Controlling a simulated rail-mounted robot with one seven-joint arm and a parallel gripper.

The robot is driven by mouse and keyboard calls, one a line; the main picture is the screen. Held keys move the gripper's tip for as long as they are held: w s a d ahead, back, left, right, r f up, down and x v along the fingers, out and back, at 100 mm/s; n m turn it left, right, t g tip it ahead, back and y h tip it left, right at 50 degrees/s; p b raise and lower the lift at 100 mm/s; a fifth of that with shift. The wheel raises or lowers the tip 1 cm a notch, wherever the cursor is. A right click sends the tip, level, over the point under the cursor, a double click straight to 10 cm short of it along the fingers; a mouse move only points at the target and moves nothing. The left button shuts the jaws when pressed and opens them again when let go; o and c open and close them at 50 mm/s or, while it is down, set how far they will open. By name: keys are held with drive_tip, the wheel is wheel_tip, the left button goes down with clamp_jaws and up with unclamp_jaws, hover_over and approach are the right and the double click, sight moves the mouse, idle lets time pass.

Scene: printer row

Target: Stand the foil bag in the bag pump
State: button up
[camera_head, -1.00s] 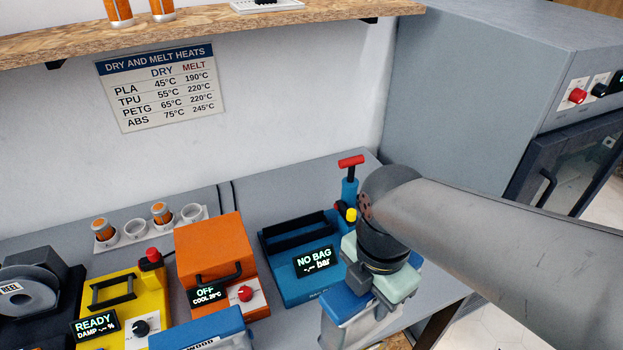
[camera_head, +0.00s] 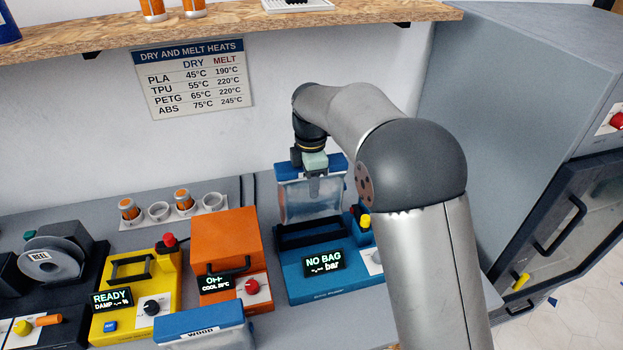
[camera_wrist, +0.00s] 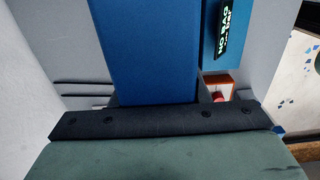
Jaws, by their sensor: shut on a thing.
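The foil bag (camera_head: 300,202) hangs upright from my gripper, with a blue top strip and a grey, shiny body. My gripper (camera_head: 314,170) is shut on the blue strip at the bag's top. The blue bag pump (camera_head: 308,284) stands below, with a black-framed slot on top and a display reading "NO BAG". The bag's lower edge appears just above or behind the slot frame; I cannot tell whether they touch. In the wrist view, the blue top strip (camera_wrist: 145,50) fills the middle and the pump's display (camera_wrist: 224,25) shows at upper right.
An orange heater (camera_head: 222,250) and a yellow unit (camera_head: 125,312) stand left of the pump. A blue-topped item marked WOOD (camera_head: 200,322) is at the front. Cups in a white rack (camera_head: 160,214) sit behind. A wooden shelf (camera_head: 240,30) runs above; a large grey cabinet (camera_head: 500,110) stands right.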

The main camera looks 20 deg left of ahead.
drive_tip(key=shift+f+b, duration=1.35)
drive_tip(key=shift+f, duration=0.6)
